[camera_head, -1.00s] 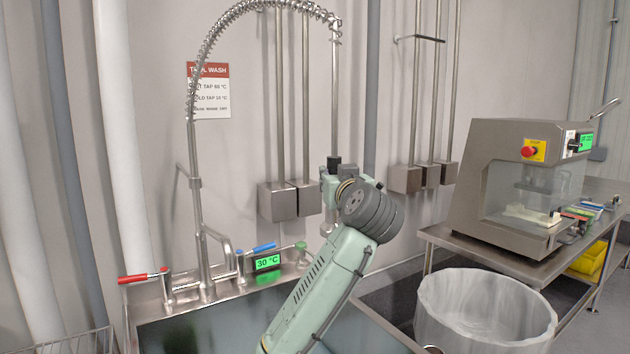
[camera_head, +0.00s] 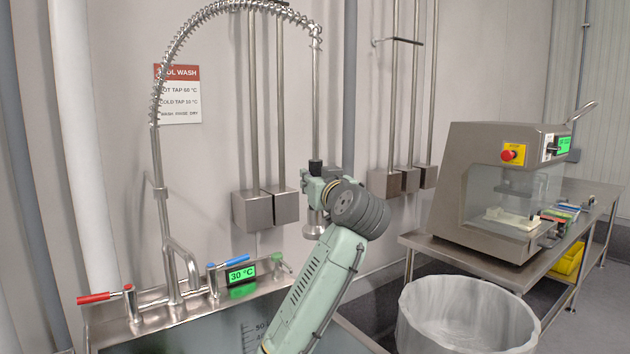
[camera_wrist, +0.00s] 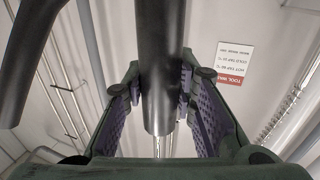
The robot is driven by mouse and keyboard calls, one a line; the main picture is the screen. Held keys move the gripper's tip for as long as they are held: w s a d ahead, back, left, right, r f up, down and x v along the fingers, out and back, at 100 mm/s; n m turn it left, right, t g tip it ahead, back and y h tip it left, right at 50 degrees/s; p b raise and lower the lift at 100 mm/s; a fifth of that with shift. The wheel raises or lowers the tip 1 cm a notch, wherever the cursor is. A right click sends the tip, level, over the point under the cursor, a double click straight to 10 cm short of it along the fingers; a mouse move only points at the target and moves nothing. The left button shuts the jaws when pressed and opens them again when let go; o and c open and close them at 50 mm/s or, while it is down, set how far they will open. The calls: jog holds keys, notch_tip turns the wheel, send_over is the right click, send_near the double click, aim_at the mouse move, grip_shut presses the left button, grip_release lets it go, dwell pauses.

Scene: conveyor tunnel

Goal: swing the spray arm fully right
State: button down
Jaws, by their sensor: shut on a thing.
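The spray arm is a tall steel spring hose (camera_head: 187,34) that rises from the sink tap, arches to the right and hangs down as a steel tube. Its black grip (camera_head: 315,167) and spray head (camera_head: 314,226) are at the lower end. My gripper (camera_head: 317,186) is at this grip, right of the tap. In the wrist view my gripper (camera_wrist: 160,105) has its purple-padded fingers on both sides of the black grip (camera_wrist: 160,60), shut on it. In the head view my wrist partly hides the fingers and the grip.
The sink (camera_head: 215,335) has a red lever (camera_head: 95,298), a blue lever (camera_head: 233,260) and a 30 °C display (camera_head: 241,274). Wall boxes (camera_head: 252,210) with pipes stand behind. A lined bin (camera_head: 465,320) and a table with a machine (camera_head: 490,185) are at the right.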

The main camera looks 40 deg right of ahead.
jog(key=shift+r, duration=0.1)
jog(key=c, duration=1.7)
grip_release()
jog(key=shift+o, duration=1.2)
jog(key=shift+w+d+f, duration=0.1)
jog(key=shift+d+f, duration=0.1)
jog(key=shift+d, duration=0.05)
jog(key=shift+o, duration=0.8)
jog(key=shift+a, duration=0.1)
jog(key=v, duration=1.2)
